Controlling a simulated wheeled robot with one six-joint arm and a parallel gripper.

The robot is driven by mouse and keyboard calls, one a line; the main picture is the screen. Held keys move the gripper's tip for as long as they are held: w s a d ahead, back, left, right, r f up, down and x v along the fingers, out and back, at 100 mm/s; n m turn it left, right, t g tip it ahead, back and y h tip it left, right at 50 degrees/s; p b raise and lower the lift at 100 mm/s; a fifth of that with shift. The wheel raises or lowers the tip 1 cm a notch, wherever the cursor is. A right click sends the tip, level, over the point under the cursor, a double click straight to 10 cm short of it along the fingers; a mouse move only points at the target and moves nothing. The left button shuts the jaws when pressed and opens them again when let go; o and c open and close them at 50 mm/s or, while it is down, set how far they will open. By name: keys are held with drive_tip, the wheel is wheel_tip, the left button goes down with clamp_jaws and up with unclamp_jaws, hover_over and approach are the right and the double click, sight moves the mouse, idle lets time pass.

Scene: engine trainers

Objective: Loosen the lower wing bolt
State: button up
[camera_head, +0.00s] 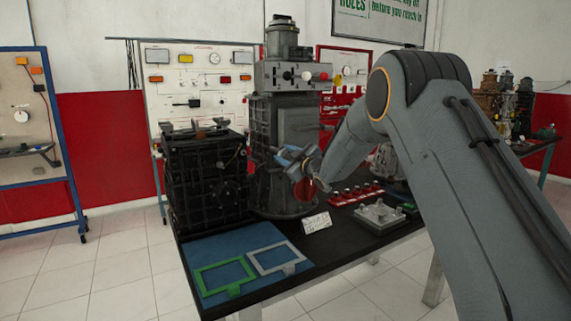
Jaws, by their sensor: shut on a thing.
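A tall dark grey engine trainer (298,119) stands upright on the black table. My gripper (282,157) is at the front of its lower half, reaching in from the right. Its jaws are shut on a small part there, which fits the lower wing bolt. The bolt itself is hidden by the jaws and too small to make out, so its turn and seating cannot be told. A red round part (305,190) shows just below my gripper.
A black ribbed engine block (205,185) stands close on the left. A blue mat (205,249) holds a green frame (224,275) and a grey frame (276,259).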

drive_tip(key=n+b, duration=0.3)
drive_tip(key=b, duration=0.1)
drive_tip(key=n+b, duration=0.2)
drive_tip(key=shift+f+n, duration=0.25)
drive_tip(key=shift+n, duration=0.05)
drive_tip(key=n+b, duration=0.4)
drive_tip(key=b, duration=0.2)
drive_tip(key=shift+a+n, duration=0.1)
drive_tip(key=shift+n, duration=0.3)
drive_tip(key=shift+s, duration=0.1)
drive_tip(key=o, duration=1.1)
drive_tip(key=shift+c, duration=0.2)
drive_tip(key=v, duration=0.7)
drive_tip(key=shift+s+d+b, duration=0.25)
drive_tip(key=shift+s+b, duration=0.1)
drive_tip(key=shift+b, duration=0.1)
